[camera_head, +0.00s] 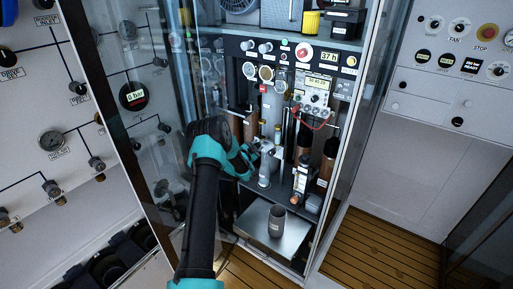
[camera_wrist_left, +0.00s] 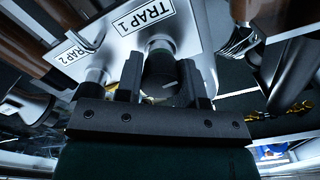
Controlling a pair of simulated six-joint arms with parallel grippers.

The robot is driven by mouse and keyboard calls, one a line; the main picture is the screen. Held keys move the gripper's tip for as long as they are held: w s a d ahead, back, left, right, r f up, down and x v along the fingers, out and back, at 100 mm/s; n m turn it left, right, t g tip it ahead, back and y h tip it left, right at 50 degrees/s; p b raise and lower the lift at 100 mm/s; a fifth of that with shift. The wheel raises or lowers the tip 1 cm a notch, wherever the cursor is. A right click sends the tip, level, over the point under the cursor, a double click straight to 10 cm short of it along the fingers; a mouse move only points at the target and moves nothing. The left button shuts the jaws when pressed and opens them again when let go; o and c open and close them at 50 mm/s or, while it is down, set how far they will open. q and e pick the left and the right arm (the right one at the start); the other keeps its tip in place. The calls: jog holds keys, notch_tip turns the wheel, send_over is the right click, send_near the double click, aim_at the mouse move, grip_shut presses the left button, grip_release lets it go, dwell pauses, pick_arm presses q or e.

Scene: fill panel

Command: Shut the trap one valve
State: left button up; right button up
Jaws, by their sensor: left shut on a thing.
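The trap one valve (camera_wrist_left: 160,68) is a dark round knob on a grey metal block under the "TRAP 1" label (camera_wrist_left: 141,18) in the left wrist view. My left gripper (camera_wrist_left: 158,85) is shut on this knob, with one finger on each side of it. In the head view my left gripper (camera_head: 255,160) reaches into the open cabinet at the middle shelf. It hides most of the valve there. A "TRAP 2" label (camera_wrist_left: 72,52) sits to the left on the same block. My right gripper is not in view.
A grey metal cup (camera_head: 277,221) stands on a tray (camera_head: 252,232) below. Brown and black cylinders (camera_head: 328,158) stand to the right of the gripper. A glass door (camera_head: 140,100) is at the left, close to my left arm. Gauges and a "37 h" display (camera_head: 328,56) are above.

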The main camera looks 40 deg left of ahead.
pick_arm(q)
jog(key=o, duration=0.9)
jog(key=shift+s, duration=0.15)
jog(key=s, duration=0.3)
jog(key=s+d, duration=0.1)
jog(key=s, duration=0.3)
jog(key=s+d, duration=0.1)
jog(key=s, duration=0.3)
jog(key=shift+s+d, duration=0.1)
jog(key=shift+s, duration=0.15)
